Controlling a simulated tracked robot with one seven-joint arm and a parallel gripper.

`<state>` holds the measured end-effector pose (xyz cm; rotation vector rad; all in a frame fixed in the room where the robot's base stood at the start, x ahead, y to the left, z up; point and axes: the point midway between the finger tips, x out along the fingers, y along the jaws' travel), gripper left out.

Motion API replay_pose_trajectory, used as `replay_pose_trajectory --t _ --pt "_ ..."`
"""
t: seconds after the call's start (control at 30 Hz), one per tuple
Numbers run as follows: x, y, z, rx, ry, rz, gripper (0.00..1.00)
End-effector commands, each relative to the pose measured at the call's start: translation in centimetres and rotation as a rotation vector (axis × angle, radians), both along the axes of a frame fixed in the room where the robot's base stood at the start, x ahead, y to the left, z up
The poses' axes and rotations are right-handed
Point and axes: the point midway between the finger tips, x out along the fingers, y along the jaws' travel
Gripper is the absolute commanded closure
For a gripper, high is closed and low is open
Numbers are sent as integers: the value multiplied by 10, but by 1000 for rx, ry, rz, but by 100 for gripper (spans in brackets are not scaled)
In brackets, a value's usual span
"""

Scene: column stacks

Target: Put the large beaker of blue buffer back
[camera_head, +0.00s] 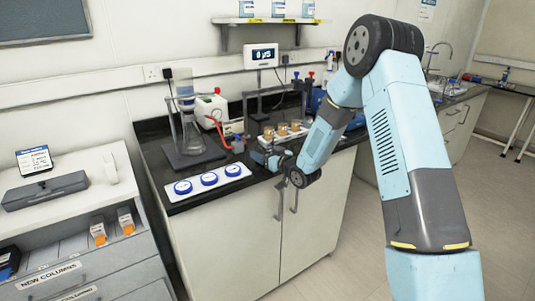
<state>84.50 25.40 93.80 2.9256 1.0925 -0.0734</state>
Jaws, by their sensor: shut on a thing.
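My gripper (268,158) is low at the front edge of the black bench, right of a white strip with three round blue-and-white discs. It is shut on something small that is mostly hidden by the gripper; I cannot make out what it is. A small blue-grey vessel (238,146) stands on the bench just left of and behind my gripper. I cannot tell whether it is the large beaker of blue buffer or whether the gripper touches it. No other clear beaker of blue liquid shows.
The white strip (222,179) lies along the bench front. A flask (192,138) on a dark stand is at left, with a white red-topped device (212,112) behind. A rack of tan-topped pieces (283,131) is behind my gripper. A white drawer unit (75,195) stands at left.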

Motion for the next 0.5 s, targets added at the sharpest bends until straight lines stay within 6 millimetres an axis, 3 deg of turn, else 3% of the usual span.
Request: replay_pose_trajectory --t 0.03,0.07,0.3,0.5 --pt "0 0 -1 0 0 0 58" --pt "0 0 -1 1 1 0 22" --pt "0 -1 -1 0 0 -1 0" --pt "0 -1 -1 0 0 -1 0"
